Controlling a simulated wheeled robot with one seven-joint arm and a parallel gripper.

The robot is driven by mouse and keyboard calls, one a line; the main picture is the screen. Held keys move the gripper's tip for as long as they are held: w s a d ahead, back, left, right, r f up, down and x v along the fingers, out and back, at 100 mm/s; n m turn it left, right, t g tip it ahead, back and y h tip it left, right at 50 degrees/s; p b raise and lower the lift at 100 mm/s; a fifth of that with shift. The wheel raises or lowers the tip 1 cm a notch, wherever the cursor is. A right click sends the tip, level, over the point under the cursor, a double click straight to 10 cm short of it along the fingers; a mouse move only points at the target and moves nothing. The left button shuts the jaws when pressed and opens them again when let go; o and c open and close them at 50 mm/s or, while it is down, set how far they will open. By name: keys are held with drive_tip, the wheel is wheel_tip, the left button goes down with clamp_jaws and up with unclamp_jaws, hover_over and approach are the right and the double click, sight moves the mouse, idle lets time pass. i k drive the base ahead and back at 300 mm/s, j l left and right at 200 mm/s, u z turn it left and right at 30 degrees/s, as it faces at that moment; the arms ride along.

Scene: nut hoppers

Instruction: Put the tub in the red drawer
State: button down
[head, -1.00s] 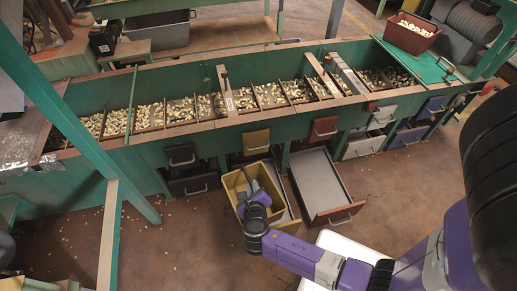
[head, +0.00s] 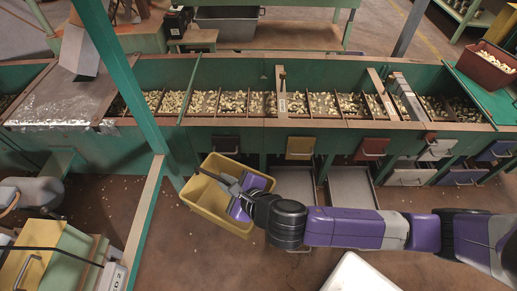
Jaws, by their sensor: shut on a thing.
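A yellow tub (head: 205,199) shows in the head view, in front of the bench and left of the open drawers. My gripper (head: 233,187) is shut on its right side, with a grey finger reaching over the opening. The tub looks tilted and held above the floor. The red drawer (head: 350,186) at the lower level is pulled out to the right of the tub, and its grey floor looks empty. My arm hides its front. The tub is clearly apart from it.
Another open drawer (head: 295,183) lies between the tub and the red drawer, partly behind my arm. Shut upper drawers include a yellow one (head: 300,147) and a red one (head: 372,147). A green post (head: 139,100) stands left of the tub. A white surface (head: 358,275) is at the bottom.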

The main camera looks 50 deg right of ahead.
sight(353, 200)
drive_tip(key=k+j+z, duration=0.15)
drive_tip(key=j+z, duration=0.15)
drive_tip(key=z, duration=0.2)
drive_tip(key=k+j+z, duration=0.15)
drive_tip(key=j+z, duration=0.15)
drive_tip(key=z, duration=0.15)
drive_tip(key=i+l+z, duration=0.1)
drive_tip(key=i+l, duration=0.15)
drive_tip(key=l, duration=0.1)
